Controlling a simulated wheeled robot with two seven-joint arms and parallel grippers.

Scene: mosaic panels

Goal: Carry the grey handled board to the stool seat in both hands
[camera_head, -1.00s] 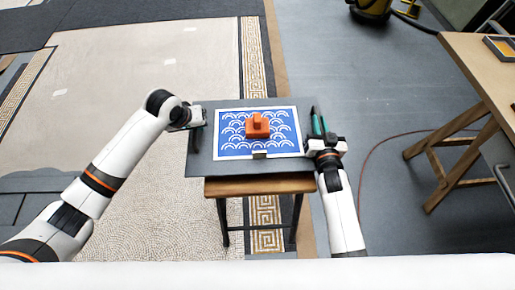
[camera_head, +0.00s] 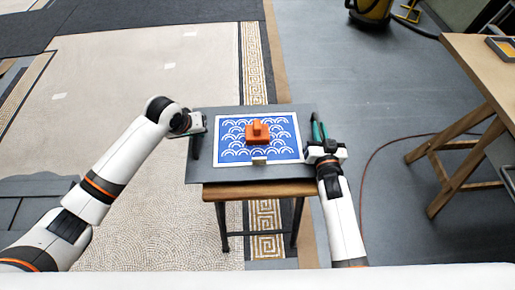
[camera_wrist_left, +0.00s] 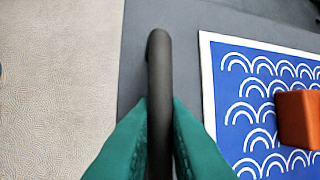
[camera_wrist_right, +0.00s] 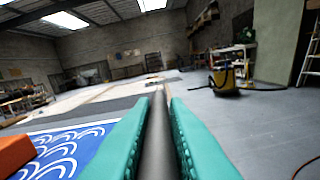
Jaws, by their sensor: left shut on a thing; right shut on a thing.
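The grey board (camera_head: 204,173) is level over the stool's wooden seat (camera_head: 262,190), hiding most of it. I cannot tell whether it touches. My left gripper (camera_head: 197,131) is shut on the dark handle at the board's left edge; the left wrist view shows this handle (camera_wrist_left: 159,70) between green fingers (camera_wrist_left: 160,125). My right gripper (camera_head: 319,138) is shut on the right handle, seen as a dark bar (camera_wrist_right: 156,135) between green fingers in the right wrist view. On the board lies a blue panel with white arches (camera_head: 232,146), bearing an orange handled block (camera_head: 257,137).
A small beige block (camera_head: 259,161) sits at the panel's front edge. A wooden table (camera_head: 480,65) stands at the right, and a yellow vacuum (camera_head: 371,10) at the back. A red cable (camera_head: 375,160) lies on the floor right of the stool. The floor at left is open.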

